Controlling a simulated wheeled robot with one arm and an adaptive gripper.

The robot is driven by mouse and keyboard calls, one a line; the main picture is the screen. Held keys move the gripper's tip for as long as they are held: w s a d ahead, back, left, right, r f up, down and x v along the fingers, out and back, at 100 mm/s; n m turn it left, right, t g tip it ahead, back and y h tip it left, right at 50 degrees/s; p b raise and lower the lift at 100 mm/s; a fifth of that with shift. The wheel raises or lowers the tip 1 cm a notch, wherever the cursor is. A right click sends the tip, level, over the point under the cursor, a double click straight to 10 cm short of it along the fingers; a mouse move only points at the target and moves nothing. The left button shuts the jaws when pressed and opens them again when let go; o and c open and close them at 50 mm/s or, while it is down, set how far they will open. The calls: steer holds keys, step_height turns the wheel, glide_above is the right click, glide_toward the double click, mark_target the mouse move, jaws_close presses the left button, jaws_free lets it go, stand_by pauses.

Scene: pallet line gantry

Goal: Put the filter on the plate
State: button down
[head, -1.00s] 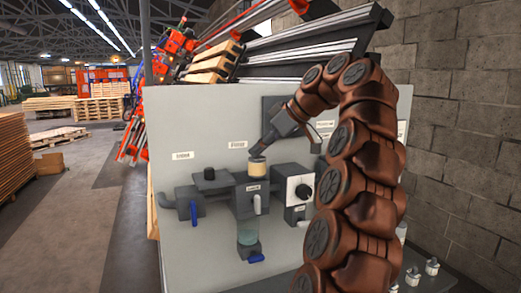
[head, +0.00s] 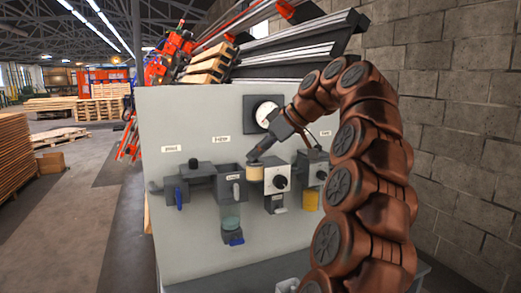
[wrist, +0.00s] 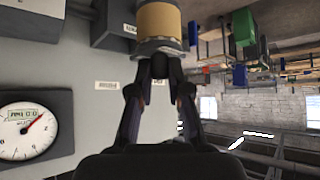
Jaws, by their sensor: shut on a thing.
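The filter, a tan cylinder with a pale end cap (head: 254,173), hangs from my gripper (head: 257,160) in front of the grey panel. In the wrist view the filter (wrist: 159,20) is at the top centre, its capped end between the fingertips of my gripper (wrist: 160,65). My gripper is shut on that end. In the head view the filter is just right of the open-topped grey housing (head: 231,170) and left of the white box with a black knob (head: 278,182). I cannot make out the plate in either view.
The grey panel (head: 190,110) carries a round gauge (head: 264,113), which also shows in the wrist view (wrist: 26,130). A clear bowl with a blue valve (head: 232,218) hangs below the housing. A yellow cup (head: 311,199) is further right. A block wall (head: 460,130) stands at right.

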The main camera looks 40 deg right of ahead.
steer(key=shift+w+a+f, duration=0.2)
steer(key=shift+a+f, duration=0.05)
steer(key=shift+f, duration=0.25)
steer(key=shift+a+f, duration=0.3)
steer(key=w+a+f+m+h, duration=0.1)
steer(key=w+a+f+m, duration=0.1)
steer(key=a+f, duration=0.6)
steer(key=w+a+f+m+h, duration=0.2)
steer(key=w+a+f, duration=0.2)
steer(key=f, duration=1.1)
steer(key=w+a+f+m+t+h, duration=0.1)
steer(key=w+a+f, duration=0.2)
steer(key=a+f, duration=0.8)
steer(key=shift+a+f+m, duration=0.35)
steer(key=shift+f+m, duration=0.05)
steer(key=shift+f, duration=0.15)
steer(key=shift+w, duration=0.1)
